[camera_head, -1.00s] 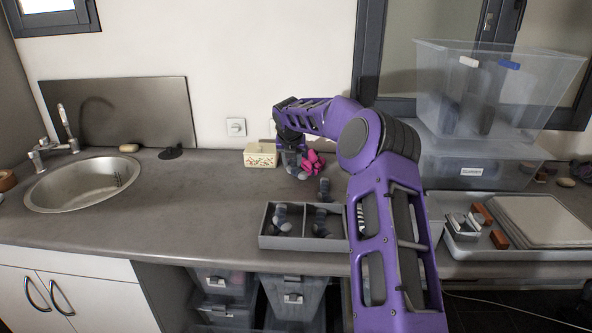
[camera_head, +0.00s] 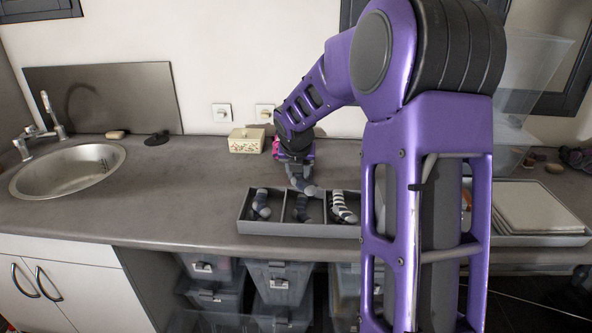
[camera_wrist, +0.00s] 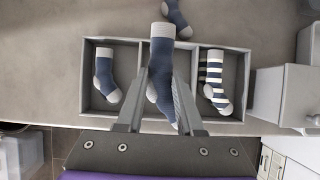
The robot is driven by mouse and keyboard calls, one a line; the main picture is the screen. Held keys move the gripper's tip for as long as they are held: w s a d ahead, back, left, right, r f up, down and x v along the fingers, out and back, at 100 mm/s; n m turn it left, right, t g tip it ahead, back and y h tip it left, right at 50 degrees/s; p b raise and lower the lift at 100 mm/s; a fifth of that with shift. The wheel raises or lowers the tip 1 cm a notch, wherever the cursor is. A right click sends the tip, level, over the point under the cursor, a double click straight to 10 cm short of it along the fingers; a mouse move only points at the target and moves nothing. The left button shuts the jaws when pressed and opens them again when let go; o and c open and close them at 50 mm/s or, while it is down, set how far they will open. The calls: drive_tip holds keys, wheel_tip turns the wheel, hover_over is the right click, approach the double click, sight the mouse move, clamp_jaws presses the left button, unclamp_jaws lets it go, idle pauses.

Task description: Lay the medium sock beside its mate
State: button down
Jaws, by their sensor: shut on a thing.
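My gripper (camera_head: 296,160) is shut on a blue sock with a grey cuff and toe (camera_wrist: 161,62), held over the middle compartment of the grey tray (camera_head: 290,229). The held sock looks apart from the tray floor and hides much of that compartment in the wrist view. A similar blue and grey sock (camera_wrist: 104,77) lies in the left compartment. A striped sock (camera_wrist: 214,80) lies in the right one. Another blue and grey sock (camera_wrist: 178,14) lies on the counter behind the tray.
A patterned box (camera_head: 246,140) stands at the back, with something pink beside my gripper. The sink (camera_head: 68,170) is at the left. A pale board (camera_head: 540,212) lies on a tray at the right. The counter left of the sock tray is clear.

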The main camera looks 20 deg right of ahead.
drive_tip(key=shift+f+b, duration=3)
drive_tip(key=shift+b, duration=0.3)
drive_tip(key=shift+c, duration=2.3)
unclamp_jaws()
drive_tip(key=p+v, duration=0.4)
drive_tip(key=v, duration=1.3)
drive_tip(key=shift+r, duration=0.2)
